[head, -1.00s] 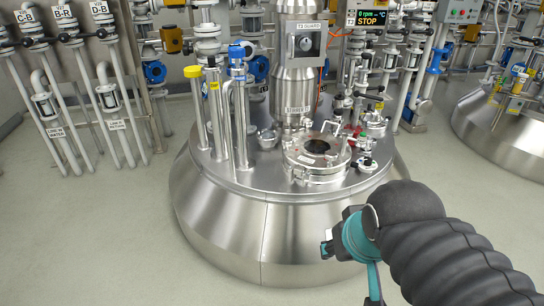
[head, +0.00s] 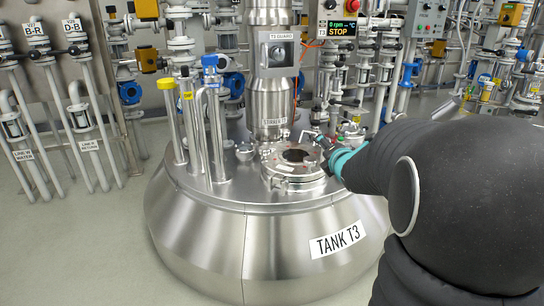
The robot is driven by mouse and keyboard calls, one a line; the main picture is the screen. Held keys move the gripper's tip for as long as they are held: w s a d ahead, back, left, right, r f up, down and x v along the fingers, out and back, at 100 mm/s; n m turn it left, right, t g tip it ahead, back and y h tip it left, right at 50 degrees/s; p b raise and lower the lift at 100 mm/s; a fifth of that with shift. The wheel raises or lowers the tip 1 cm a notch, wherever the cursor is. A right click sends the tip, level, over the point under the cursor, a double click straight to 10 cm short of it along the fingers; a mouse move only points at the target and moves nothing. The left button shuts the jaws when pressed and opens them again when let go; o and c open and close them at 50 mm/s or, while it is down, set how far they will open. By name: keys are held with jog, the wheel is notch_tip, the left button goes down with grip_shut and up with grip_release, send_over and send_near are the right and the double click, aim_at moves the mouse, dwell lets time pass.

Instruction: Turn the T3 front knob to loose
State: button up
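Tank T3 (head: 205,235) is a large steel vessel with a sloped shoulder and a "TANK T3" label (head: 337,241). On its top is a round manway (head: 297,162) with a dark opening and small metal fittings around its rim. A small fitting (head: 281,186) sits at the front of this rim; I cannot tell whether it is the front knob or how it is set. My gripper (head: 326,148) is at the right side of the manway, its teal part showing. Its fingers are small and partly hidden, so I cannot tell open from shut or whether it touches anything.
The stirrer column (head: 270,105) with the T3 guard box (head: 277,53) rises behind the manway. Upright pipes (head: 213,130) stand to its left. A control box with a red button (head: 340,20) is behind. Labelled pipes (head: 75,110) line the left; the floor (head: 85,240) at front left is clear.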

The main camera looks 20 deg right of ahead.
jog(key=w+d+f+n+t+y+b, duration=0.1)
jog(key=w+d+f+n+y+b, duration=0.1)
jog(key=w+d+f+n, duration=0.3)
jog(key=n+t+y+b, duration=0.2)
jog(key=n+y, duration=0.3)
jog(key=n, duration=0.6)
send_near(315, 164)
jog(key=p+x, duration=0.1)
jog(key=x, duration=1.2)
jog(key=shift+s+a+r, duration=0.1)
jog(key=shift+a+r, duration=0.05)
jog(key=shift+r, duration=0.05)
jog(key=c, duration=1.2)
jog(key=shift+f+y+b, duration=0.1)
jog(key=shift+y+b, duration=0.3)
jog(key=shift+b, duration=0.05)
